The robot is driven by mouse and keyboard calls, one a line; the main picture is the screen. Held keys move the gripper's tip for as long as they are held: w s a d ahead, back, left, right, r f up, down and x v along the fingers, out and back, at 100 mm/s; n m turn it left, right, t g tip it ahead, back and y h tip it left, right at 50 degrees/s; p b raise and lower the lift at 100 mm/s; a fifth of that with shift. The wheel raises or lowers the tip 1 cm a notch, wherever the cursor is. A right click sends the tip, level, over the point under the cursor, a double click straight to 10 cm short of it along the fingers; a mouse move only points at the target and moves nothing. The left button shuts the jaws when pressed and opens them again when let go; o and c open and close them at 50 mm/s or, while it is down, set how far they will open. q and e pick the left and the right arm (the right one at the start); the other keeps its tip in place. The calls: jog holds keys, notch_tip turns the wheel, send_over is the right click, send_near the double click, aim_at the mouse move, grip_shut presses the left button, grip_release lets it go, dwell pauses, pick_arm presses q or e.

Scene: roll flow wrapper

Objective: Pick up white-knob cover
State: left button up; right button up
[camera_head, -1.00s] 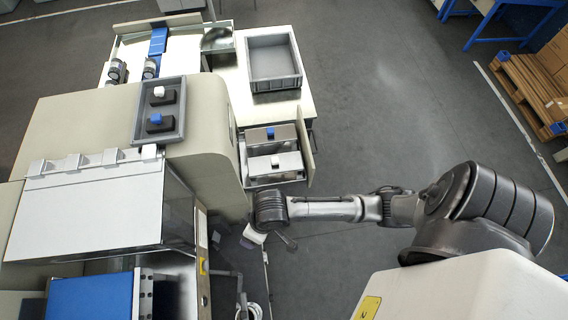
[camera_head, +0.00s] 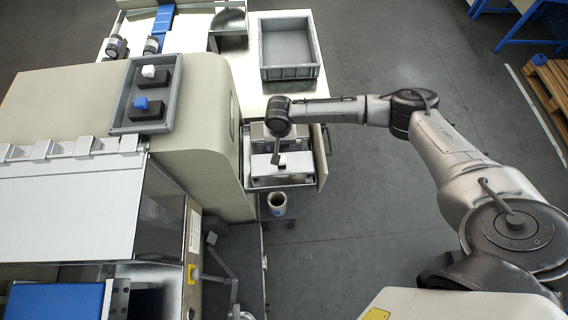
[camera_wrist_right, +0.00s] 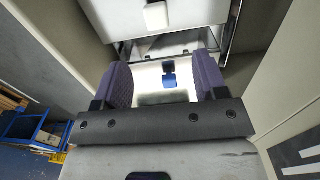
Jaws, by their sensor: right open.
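The white-knob cover (camera_head: 259,176) is a silver block with a white knob on top, lying in the near part of an open drawer in the head view. In the right wrist view its white knob (camera_wrist_right: 155,15) is at the top edge. A similar cover with a blue knob (camera_wrist_right: 170,79) lies behind it, partly hidden by my arm in the head view. My right gripper (camera_head: 277,152) hangs over the drawer. In the right wrist view its purple-padded fingers (camera_wrist_right: 164,82) are apart, with the blue knob showing between them. My left gripper is not in view.
A grey tray (camera_head: 117,115) on the machine holds two black pieces with white and blue knobs. An empty grey bin (camera_head: 290,74) stands on the bench behind the drawer. The drawer front (camera_head: 321,158) stands to the right. A white cylindrical object (camera_head: 277,206) sits below the drawer.

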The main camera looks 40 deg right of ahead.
aim_at(282, 159)
notch_tip(282, 159, down, 7)
jog(key=shift+s+a+r, duration=0.1)
jog(key=shift+a+r, duration=0.05)
jog(key=shift+s+d+f+b, duration=0.1)
jog(key=shift+f+b, duration=0.15)
jog(key=shift+f, duration=1.1)
jog(key=shift+s+d+f+b, duration=0.1)
jog(key=shift+f+b, duration=0.1)
jog(key=shift+f, duration=1.1)
grip_shut()
